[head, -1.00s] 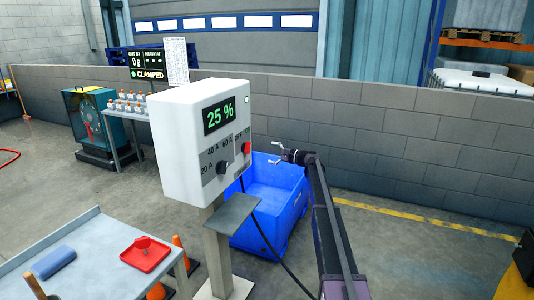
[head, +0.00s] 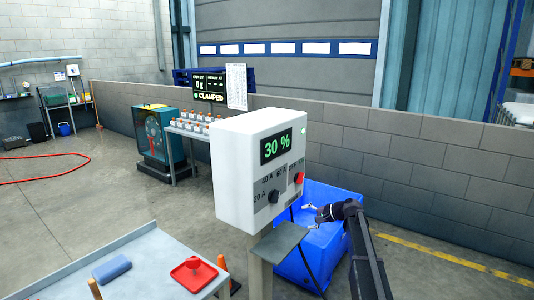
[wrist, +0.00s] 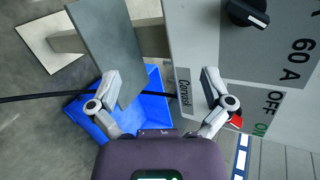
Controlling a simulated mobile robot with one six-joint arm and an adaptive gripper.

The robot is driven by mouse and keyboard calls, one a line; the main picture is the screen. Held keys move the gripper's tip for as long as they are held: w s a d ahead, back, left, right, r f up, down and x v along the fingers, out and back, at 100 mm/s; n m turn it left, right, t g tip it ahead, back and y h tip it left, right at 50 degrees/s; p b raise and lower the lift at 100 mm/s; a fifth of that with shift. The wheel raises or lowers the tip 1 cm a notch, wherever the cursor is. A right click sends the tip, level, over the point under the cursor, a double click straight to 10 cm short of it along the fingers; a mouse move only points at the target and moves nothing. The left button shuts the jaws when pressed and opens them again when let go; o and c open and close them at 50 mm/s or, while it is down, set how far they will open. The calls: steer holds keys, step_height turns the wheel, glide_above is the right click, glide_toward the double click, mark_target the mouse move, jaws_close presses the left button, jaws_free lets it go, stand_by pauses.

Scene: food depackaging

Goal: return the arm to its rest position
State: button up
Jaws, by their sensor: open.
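My gripper (head: 311,215) is at the end of my dark arm, right of the white control box (head: 253,175) and in front of the blue bin (head: 343,200). In the wrist view my gripper (wrist: 161,84) has its two fingers spread wide with nothing between them. The control box (wrist: 215,50) fills the upper right there, with a black knob (wrist: 247,12) and part of a red knob (wrist: 236,121). Its display reads 30 % in the head view. How far the fingers are from the box is hard to tell.
A grey shelf (head: 279,243) juts out below the box on its post. A grey table (head: 150,262) with a red tray (head: 194,274) and a blue roll (head: 112,268) stands at lower left. A low block wall (head: 420,165) runs behind. Open floor lies left.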

steer(key=s+f+n+g+h+p, duration=0.1)
steer(key=s+n+g+h+p, duration=0.1)
steer(key=s, duration=1.7)
steer(key=s+f+n+g+h+p, duration=0.2)
steer(key=s+n+h, duration=0.4)
steer(key=s, duration=1.3)
steer(key=g+h+p, duration=0.1)
steer(key=h+p, duration=0.1)
steer(key=h, duration=0.1)
steer(key=shift+s+d+f+g, duration=0.15)
steer(key=shift+s+d+g, duration=0.15)
steer(key=shift+d, duration=0.1)
